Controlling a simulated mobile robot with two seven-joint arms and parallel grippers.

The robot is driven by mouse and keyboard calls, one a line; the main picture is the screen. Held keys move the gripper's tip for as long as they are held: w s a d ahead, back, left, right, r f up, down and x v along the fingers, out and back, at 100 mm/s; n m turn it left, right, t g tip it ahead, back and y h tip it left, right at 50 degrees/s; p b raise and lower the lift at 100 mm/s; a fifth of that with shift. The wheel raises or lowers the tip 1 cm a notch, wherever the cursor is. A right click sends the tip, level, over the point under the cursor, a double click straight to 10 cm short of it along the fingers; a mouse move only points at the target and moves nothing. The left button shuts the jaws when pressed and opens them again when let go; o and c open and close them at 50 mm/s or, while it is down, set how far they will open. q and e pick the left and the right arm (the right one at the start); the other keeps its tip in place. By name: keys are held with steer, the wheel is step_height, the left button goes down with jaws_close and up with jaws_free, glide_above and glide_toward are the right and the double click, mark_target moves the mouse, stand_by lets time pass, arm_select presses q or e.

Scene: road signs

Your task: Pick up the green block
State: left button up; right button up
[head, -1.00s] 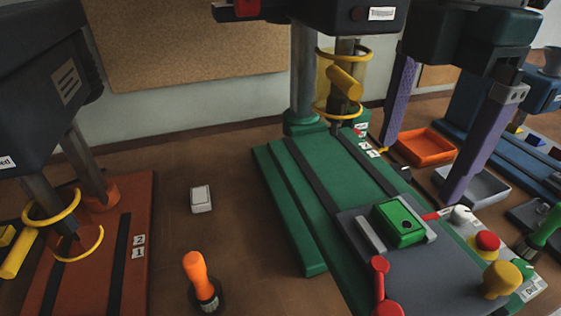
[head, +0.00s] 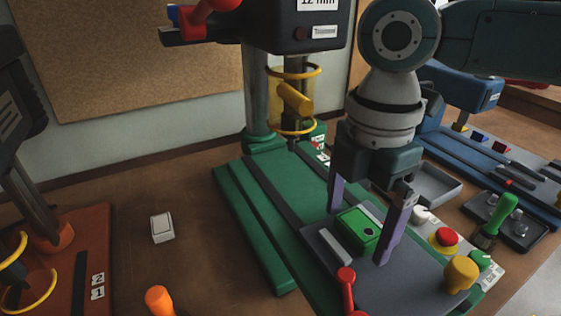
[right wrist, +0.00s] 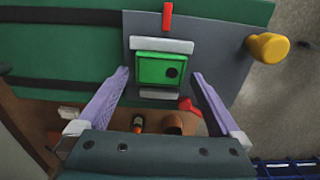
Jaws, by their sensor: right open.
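The green block (head: 358,229) has a dark round hole in its top. It sits in the grey vise (head: 322,262) on the green drill press base, between the pale jaw bars. My right gripper (head: 362,232) is open and points down over the block, one purple finger on each side of it. In the right wrist view the green block (right wrist: 160,68) lies ahead between the open fingers of my right gripper (right wrist: 158,75), with a gap on both sides. My left gripper is not in view.
A red vise handle (head: 346,280), a red button (head: 446,236) and a yellow knob (head: 461,273) stand close to the block. A white switch (head: 162,228) lies on open table to the left.

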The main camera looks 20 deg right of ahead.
steer(key=c, duration=1.4)
steer(key=shift+r, duration=0.15)
